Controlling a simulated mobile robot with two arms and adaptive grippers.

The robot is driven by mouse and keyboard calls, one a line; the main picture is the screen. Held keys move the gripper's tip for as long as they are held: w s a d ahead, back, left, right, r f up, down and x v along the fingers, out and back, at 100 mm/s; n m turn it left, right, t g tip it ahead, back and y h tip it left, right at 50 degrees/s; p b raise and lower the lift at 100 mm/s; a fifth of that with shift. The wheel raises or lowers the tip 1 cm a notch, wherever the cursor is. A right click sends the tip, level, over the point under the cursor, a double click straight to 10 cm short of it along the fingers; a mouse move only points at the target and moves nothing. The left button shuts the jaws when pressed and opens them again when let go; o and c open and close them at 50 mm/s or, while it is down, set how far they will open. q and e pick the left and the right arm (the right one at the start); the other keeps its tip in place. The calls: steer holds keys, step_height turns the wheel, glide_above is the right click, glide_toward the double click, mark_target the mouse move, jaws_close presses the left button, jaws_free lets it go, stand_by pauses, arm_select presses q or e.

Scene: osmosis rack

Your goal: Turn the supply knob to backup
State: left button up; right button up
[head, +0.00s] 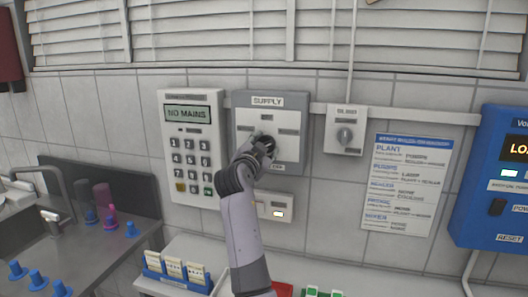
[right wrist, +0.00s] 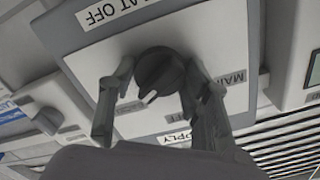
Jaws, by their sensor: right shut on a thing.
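The supply panel (head: 243,98) is a grey plate with a white face on the tiled wall, with "SUPPLY" along its top. Its round black knob (right wrist: 160,70) has a white pointer mark, which points down and left in the right wrist view. My right gripper (head: 264,146) is at the panel's middle and hides most of the knob in the head view. In the right wrist view its two fingers (right wrist: 158,76) are shut on the knob's sides. My left gripper is out of view.
A keypad unit (head: 190,150) reading "NO MAINS" is left of the panel. A smaller grey knob box (head: 345,130) and a notice (head: 408,180) are to the right, then a blue unit (head: 490,180). A sink and a counter with card holders (head: 178,270) stand below.

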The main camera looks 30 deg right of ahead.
steer(key=o, duration=1.2)
steer(key=shift+c, duration=0.2)
steer(key=v, duration=0.7)
steer(key=shift+s+a, duration=0.2)
